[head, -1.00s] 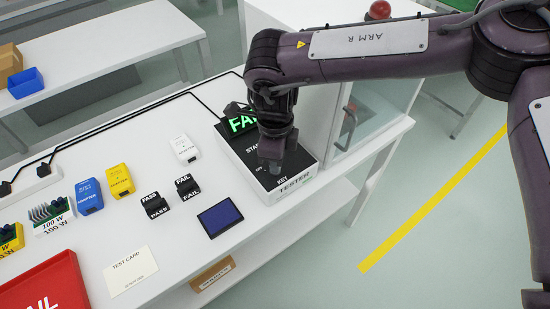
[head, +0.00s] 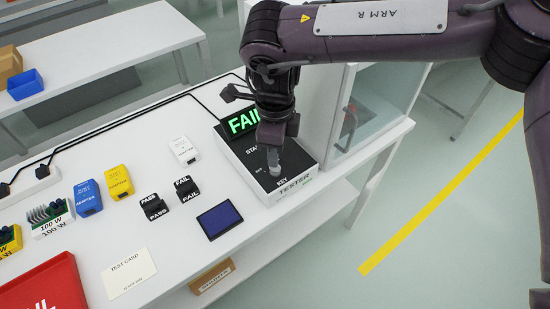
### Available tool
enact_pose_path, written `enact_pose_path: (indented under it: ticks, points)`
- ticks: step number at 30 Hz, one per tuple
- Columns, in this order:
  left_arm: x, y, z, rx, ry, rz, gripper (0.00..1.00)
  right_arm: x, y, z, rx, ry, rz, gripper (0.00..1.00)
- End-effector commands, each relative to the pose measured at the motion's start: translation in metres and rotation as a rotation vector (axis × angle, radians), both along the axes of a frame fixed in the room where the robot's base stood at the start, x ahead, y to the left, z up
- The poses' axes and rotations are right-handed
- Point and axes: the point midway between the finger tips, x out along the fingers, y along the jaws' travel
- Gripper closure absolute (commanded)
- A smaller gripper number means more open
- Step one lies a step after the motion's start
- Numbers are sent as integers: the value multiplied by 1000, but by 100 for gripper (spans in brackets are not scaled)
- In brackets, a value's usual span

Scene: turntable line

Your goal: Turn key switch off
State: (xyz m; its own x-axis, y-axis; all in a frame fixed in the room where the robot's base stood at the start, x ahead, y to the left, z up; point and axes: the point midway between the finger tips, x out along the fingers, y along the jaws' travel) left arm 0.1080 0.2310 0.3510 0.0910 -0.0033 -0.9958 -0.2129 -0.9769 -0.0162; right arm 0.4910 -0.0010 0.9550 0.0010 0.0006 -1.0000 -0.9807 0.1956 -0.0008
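The tester (head: 290,197) is a white box with a black top at the right end of the bench. Its green display (head: 240,122) shows "FAIL", partly covered by my arm. The key switch is on the black top by the "KEY" label, and my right gripper (head: 274,168) points down at that spot. The gripper hides most of the switch, so its position cannot be read. Whether the fingers are open or shut on the key is too small to tell. My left gripper is not in view.
A glass-fronted cabinet (head: 352,118) stands right behind the tester. To the left lie a blue-screened panel (head: 220,220), PASS and FAIL stamps (head: 187,188), a white adapter (head: 184,150), a test card (head: 129,273) and a red tray (head: 45,285). The bench front between panel and tester is clear.

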Motion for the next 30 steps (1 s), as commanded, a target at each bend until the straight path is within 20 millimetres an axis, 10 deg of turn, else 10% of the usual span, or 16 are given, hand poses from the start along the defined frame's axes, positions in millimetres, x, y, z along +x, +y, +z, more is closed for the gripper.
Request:
enact_pose_path:
  ticks: [12, 25, 30]
  points:
    - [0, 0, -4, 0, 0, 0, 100, 0, 0, 38, 1, 0, 0, 71]
    - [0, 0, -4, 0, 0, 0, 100, -1, 2, 35, 5, 2, 1, 71]
    - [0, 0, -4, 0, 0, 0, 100, -28, 39, 3, 91, 34, 25, 71]
